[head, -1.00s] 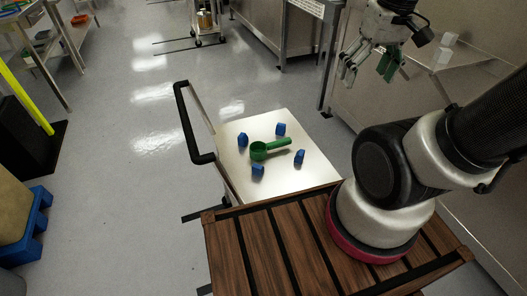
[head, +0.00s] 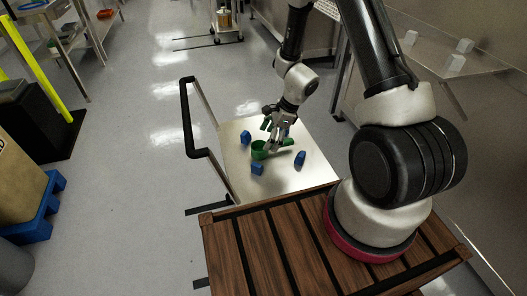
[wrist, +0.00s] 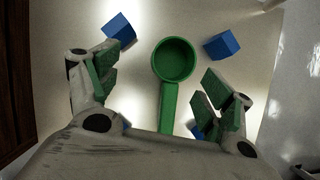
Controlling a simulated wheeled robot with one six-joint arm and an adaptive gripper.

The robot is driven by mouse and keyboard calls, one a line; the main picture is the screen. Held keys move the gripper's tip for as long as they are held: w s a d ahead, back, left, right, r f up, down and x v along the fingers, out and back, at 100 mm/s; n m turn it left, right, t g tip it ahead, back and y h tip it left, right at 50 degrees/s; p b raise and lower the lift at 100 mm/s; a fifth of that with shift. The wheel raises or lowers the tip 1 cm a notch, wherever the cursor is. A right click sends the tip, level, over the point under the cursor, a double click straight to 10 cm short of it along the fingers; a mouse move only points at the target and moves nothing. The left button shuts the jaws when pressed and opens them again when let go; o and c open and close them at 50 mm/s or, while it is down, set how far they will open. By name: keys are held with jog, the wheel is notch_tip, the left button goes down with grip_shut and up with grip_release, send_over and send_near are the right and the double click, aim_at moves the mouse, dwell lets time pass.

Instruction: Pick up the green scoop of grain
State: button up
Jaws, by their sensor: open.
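The green scoop (head: 258,151) lies on the steel cart top among blue blocks. In the wrist view its round cup (wrist: 174,60) shows ahead, with the handle running down between my fingers. I cannot make out any grain in the cup. My gripper (head: 272,137) is over the cart top at the scoop. In the wrist view my gripper (wrist: 160,90) is open, its green-padded fingers on either side of the handle and apart from it. The handle's end is hidden behind the gripper body.
Blue blocks stand around the scoop: one at the left (head: 246,137), one at the front (head: 257,168), one at the right (head: 300,160); another is partly hidden. The cart (head: 235,133) has a black handle (head: 188,120) at its left. White blocks (head: 457,62) sit on a shelf at right.

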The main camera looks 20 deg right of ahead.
aim_at(257, 153)
jog(key=shift+w+d+f+m+t+h, duration=0.1)
jog(key=shift+w+d+m+t+h, duration=0.1)
jog(key=shift+w+m, duration=0.35)
jog(key=shift+w+d+m+t+h, duration=0.1)
jog(key=shift+w+m+t+h, duration=0.15)
jog(key=shift+m, duration=0.4)
jog(key=x, duration=0.7)
jog(key=shift+s+a+f, duration=0.1)
jog(key=shift+s+f, duration=0.05)
jog(key=shift+f, duration=0.15)
jog(key=c, duration=1.2)
